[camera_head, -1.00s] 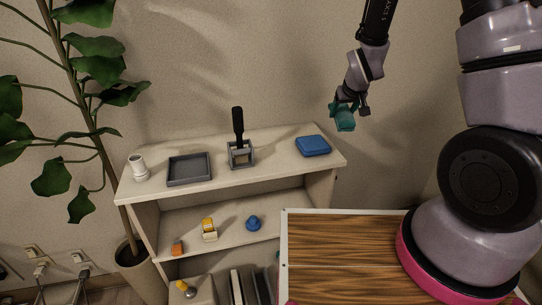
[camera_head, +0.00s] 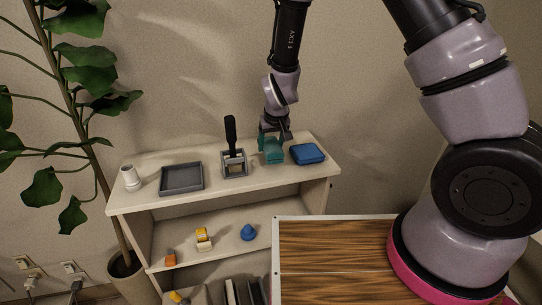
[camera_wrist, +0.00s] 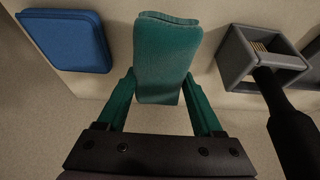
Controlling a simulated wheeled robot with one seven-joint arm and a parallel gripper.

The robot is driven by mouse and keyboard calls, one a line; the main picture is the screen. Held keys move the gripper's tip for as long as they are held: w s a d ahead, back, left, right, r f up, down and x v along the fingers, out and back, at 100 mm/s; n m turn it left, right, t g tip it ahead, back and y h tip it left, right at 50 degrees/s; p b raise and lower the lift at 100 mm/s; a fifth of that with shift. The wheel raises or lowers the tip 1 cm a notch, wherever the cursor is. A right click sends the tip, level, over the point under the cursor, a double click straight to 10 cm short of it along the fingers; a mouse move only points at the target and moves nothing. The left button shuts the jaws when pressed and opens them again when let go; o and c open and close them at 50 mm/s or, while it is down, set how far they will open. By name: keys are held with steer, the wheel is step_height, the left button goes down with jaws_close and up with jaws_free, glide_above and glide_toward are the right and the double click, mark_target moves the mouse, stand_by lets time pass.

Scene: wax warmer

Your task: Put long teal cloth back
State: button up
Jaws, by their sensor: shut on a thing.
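The long teal cloth (camera_head: 272,152) hangs folded in my gripper (camera_head: 272,140), over the shelf top between the blue folded cloth and the grey holder. In the wrist view the teal cloth (camera_wrist: 165,60) sits between the two green fingers of my gripper (camera_wrist: 163,92), which are shut on it. I cannot tell whether its lower end touches the shelf top. The shelf unit (camera_head: 150,197) has a pale top board.
A blue folded cloth (camera_head: 307,154) lies right of the teal cloth. A grey holder (camera_head: 234,164) with an upright black-handled tool (camera_head: 230,130) stands to its left. Farther left are a grey tray (camera_head: 182,178) and a white cup (camera_head: 130,177). Small items sit on the lower shelf.

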step_height(320, 180, down, 4)
steer(key=shift+f, duration=0.1)
steer(key=o, duration=1.2)
